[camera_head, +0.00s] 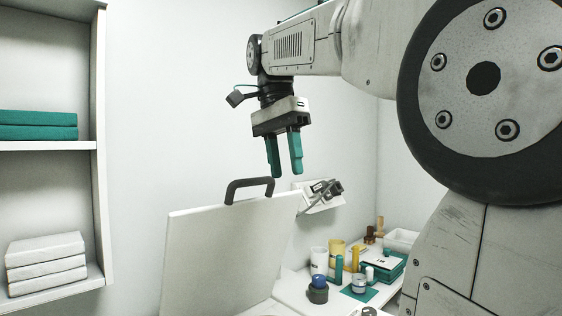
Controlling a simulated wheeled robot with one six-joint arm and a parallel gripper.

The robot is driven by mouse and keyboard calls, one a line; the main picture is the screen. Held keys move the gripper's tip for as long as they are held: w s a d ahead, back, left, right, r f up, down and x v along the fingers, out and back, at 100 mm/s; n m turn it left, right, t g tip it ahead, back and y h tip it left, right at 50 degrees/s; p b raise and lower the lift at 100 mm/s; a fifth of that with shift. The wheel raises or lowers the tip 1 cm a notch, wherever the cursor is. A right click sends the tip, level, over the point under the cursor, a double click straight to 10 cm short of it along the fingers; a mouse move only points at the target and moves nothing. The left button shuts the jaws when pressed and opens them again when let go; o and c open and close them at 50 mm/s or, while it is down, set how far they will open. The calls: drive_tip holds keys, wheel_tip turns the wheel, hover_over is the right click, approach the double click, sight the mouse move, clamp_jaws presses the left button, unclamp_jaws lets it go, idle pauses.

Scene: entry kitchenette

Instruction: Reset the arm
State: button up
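My gripper (285,156) hangs from my arm in the upper middle of the head view, with its two green fingers pointing down. The fingers are apart and nothing shows between them. Below it is a white panel or lid (220,258), raised and tilted, with a dark handle (249,187) on its top edge. The gripper appears a little above and to the right of the handle, and I see no contact. My arm reaches in from the right and covers the right part of the view.
A shelf unit (100,150) with green folded cloths (38,125) and a white stack (46,265) stands at left. A counter (292,288) at lower right holds several cups, bottles and boxes. A wall-mounted device (320,196) is behind. Bare wall lies between shelf and gripper.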

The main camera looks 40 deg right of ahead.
idle(0.5)
drive_tip(key=a+f+n+t, duration=0.2)
drive_tip(key=a+f+n, duration=0.2)
drive_tip(key=f+n, duration=0.8)
drive_tip(key=s+a+f+n+t, duration=0.1)
drive_tip(key=s+a+f+n, duration=0.2)
drive_tip(key=f, duration=0.5)
drive_tip(key=s+a+f+n, duration=0.3)
drive_tip(key=s+a+f, duration=0.3)
drive_tip(key=f, duration=0.3)
drive_tip(key=shift+s+f+t, duration=0.15)
drive_tip(key=shift+s+t, duration=0.25)
drive_tip(key=shift+s, duration=0.5)
